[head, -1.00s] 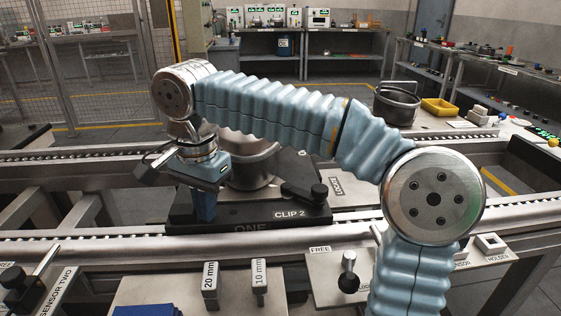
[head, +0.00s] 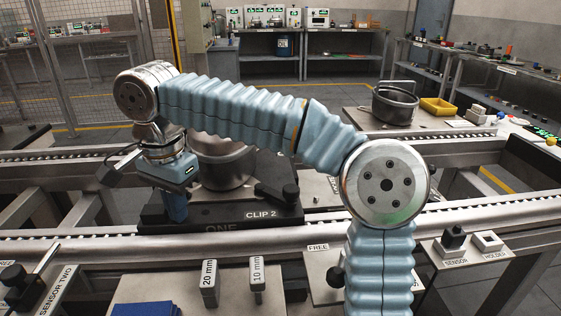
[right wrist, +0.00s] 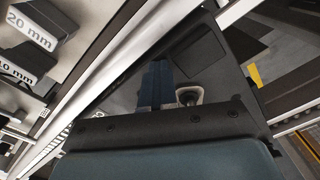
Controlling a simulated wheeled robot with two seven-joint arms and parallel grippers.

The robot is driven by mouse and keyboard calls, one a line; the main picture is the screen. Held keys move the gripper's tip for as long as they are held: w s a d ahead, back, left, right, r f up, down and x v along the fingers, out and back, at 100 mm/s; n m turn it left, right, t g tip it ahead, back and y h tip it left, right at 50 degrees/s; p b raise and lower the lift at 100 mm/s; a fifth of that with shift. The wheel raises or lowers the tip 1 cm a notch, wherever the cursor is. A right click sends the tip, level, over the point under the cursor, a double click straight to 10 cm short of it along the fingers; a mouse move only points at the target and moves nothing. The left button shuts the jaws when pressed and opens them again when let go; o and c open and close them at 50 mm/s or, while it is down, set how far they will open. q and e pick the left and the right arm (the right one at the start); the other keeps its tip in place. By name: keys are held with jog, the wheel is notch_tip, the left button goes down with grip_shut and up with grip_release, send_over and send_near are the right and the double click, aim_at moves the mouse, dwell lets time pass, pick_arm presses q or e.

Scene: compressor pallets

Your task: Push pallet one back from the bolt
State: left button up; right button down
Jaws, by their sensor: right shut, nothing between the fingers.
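Pallet one (head: 225,214) is a dark plate on the conveyor rails, marked ONE and CLIP 2 on its front, carrying a metal compressor housing (head: 225,165). My right gripper (head: 178,212) is shut and empty, pointing down at the pallet's left part; I cannot tell whether it touches. In the right wrist view its blue fingers (right wrist: 155,85) are together over the dark plate, beside a pale ring with a black knob (right wrist: 188,95). The bolt's black knob (head: 335,277), by the plate marked FREE (head: 318,247), is partly hidden by my right arm. My left gripper is not in view.
Blocks marked 20 mm (head: 208,283) and 10 mm (head: 257,278) stand on the front shelf beside a blue item (head: 145,309). A black sensor block (head: 453,240) stands at right. A clip lever (head: 278,194) sticks out over the pallet's right end. The rail left of the pallet looks clear.

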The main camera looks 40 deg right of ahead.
jog(key=shift+s+d+f+g, duration=0.1)
jog(key=shift+f+g, duration=0.05)
jog(key=shift+f, duration=0.25)
jog(key=shift+s+d+f+g, duration=0.1)
jog(key=shift+f+g, duration=0.05)
jog(key=shift+f, duration=0.25)
notch_tip(320, 180, up, 9)
jog(key=shift+a+f, duration=0.1)
jog(key=shift+f, duration=0.1)
jog(key=shift+w+r+p, duration=0.25)
jog(key=shift+r+p, duration=0.05)
jog(key=shift+r, duration=0.7)
